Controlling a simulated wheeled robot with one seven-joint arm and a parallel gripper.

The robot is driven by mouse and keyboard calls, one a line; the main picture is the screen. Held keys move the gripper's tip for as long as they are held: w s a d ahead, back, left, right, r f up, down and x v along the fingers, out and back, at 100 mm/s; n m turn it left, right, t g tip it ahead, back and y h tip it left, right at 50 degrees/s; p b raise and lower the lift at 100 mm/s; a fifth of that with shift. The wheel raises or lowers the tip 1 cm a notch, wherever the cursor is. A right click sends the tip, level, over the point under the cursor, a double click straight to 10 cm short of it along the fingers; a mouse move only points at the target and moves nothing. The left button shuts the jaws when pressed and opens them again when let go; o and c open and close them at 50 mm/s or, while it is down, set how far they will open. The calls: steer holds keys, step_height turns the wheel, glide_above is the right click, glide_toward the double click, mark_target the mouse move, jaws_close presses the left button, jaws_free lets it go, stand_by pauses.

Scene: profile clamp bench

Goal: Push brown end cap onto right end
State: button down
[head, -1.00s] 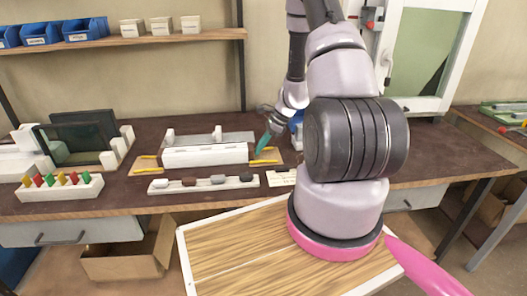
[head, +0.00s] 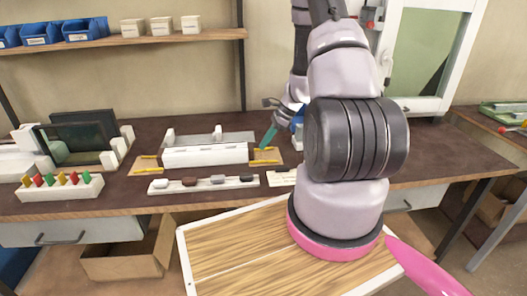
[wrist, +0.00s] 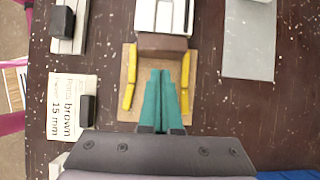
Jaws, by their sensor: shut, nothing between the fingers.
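The white profile (head: 205,155) lies in the bench fixture, and its end also shows in the wrist view (wrist: 160,17). A brown end cap (wrist: 162,46) sits against that end, between two yellow guides. Whether it is fully seated I cannot tell. My gripper (wrist: 160,73) is shut and empty, its teal fingertips just short of the cap's outer face. In the head view, my gripper (head: 264,146) is at the right end of the profile. Another brown piece (head: 190,181) sits in the front rack.
The white rack (head: 165,187) holds several end caps in front of the fixture. A card (wrist: 65,92) reading "brown 15 mm" lies left of my gripper in the wrist view, with a dark block on it. A grey plate (wrist: 248,50) lies at right.

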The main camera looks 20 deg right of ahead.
steer(key=shift+r, duration=2.95)
steer(key=s+a+r+n+h, duration=0.1)
steer(key=s+a+r+n, duration=0.15)
steer(key=r, duration=0.45)
steer(key=s+a+r+n+t, duration=0.1)
steer(key=a+r+n, duration=0.15)
steer(key=r, duration=0.35)
steer(key=s+a+r+n+h, duration=0.1)
steer(key=r+n, duration=0.2)
steer(key=r, duration=0.4)
steer(key=s+a+r+n+t+h, duration=0.1)
steer(key=s+r+n+t, duration=0.1)
steer(key=s+r+n, duration=0.2)
steer(key=s+a+r+n+t+h, duration=0.1)
steer(key=s+r+n, duration=0.4)
steer(key=s+r, duration=0.5)
steer(key=shift+s+a+r+t, duration=0.3)
steer(key=shift+s+a+t, duration=0.45)
steer(key=shift+s, duration=0.4)
